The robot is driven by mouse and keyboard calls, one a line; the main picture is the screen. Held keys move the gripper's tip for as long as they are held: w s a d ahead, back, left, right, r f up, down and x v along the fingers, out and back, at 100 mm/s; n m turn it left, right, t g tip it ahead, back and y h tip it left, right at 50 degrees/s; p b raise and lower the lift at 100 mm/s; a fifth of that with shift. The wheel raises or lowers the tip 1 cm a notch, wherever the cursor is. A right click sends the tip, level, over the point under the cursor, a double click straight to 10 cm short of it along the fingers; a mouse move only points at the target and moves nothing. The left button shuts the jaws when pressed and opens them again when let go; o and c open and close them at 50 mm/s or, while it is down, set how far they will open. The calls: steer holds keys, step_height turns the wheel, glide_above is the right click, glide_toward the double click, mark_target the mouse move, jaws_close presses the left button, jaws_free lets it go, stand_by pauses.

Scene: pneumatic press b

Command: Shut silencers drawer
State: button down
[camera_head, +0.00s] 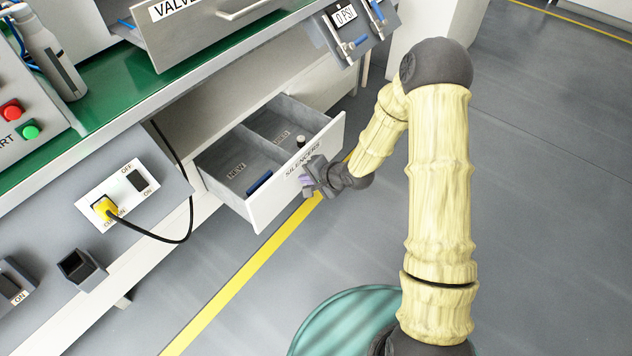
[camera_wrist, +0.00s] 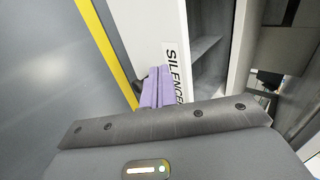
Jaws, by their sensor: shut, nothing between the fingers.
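The silencers drawer (camera_head: 270,203) stands pulled open below the green bench, its white front labelled SILENCERS. Its inside is grey and split into compartments, with a small dark blue item (camera_head: 260,182) in the near one and a small dark cylinder (camera_head: 300,140) by the front panel. My gripper (camera_head: 306,183) is at the outer face of the drawer front, just beside the label. In the wrist view the shut purple fingertips (camera_wrist: 156,88) are close to the drawer front (camera_wrist: 165,22), over part of the label. I cannot tell whether they touch it. Nothing is held.
A second drawer (camera_head: 190,35) labelled VALVE stands above the bench top (camera_head: 110,110). A switch panel (camera_head: 118,197) with a yellow plug and black cable is left of the drawer. The floor (camera_head: 560,200) to the right is clear.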

mark_target(286, 171)
steer(key=w+a+b, duration=0.1)
steer(key=w+a+f+b, duration=0.1)
steer(key=a, duration=0.1)
steer(key=shift+w+a+f, duration=0.1)
steer(key=shift+w+f, duration=0.05)
steer(key=shift+w, duration=0.1)
steer(key=shift+w+a, duration=0.3)
steer(key=shift+a, duration=0.15)
steer(key=shift+w+a+r, duration=0.1)
steer(key=shift+w+r, duration=0.1)
